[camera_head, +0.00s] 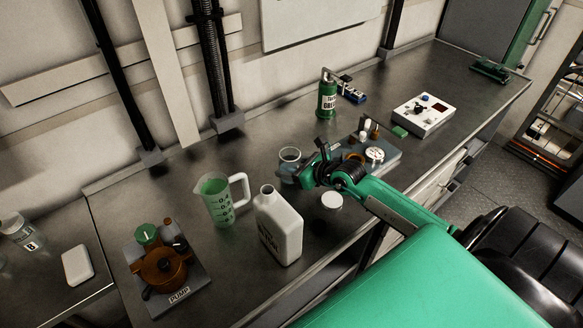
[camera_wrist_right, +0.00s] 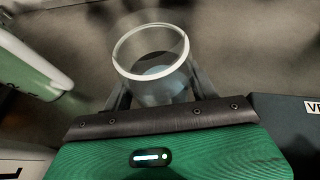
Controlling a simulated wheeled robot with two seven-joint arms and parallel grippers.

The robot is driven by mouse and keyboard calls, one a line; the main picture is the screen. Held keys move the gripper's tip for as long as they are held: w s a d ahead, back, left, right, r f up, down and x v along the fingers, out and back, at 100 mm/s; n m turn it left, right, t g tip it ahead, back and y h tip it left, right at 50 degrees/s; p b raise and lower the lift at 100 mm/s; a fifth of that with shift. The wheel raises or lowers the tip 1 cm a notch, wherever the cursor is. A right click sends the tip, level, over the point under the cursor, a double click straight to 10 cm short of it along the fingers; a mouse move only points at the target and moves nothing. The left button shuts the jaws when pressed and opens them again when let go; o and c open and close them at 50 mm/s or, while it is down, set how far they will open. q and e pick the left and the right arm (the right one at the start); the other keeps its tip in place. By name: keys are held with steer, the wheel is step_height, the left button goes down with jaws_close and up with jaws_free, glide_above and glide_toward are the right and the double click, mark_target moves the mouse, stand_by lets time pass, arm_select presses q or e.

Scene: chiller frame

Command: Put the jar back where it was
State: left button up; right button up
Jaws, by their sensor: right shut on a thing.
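The clear open jar (camera_head: 290,155) has a pale rim and something bluish inside. It looks upright over the middle of the metal bench; I cannot tell whether its base touches the top. My right gripper (camera_head: 297,174) is shut on it from the near right side. In the right wrist view the jar (camera_wrist_right: 152,62) sits between the two fingers, with its mouth facing the camera. The gripper hides its lower part. My left gripper is not in view.
A white bottle (camera_head: 281,228) and a green-filled measuring jug (camera_head: 216,203) stand left of the jar. A white round lid (camera_head: 332,201) lies in front. A grey tray (camera_head: 390,163) with small parts is close on the right. A green can (camera_head: 327,99) stands behind.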

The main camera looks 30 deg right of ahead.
steer(key=shift+f, duration=0.5)
steer(key=shift+f, duration=0.1)
steer(key=o, duration=1.2)
steer(key=b+v, duration=0.2)
steer(key=v, duration=0.8)
steer(key=shift+s, duration=0.2)
steer(key=shift+v, duration=0.9)
steer(key=shift+w, duration=0.1)
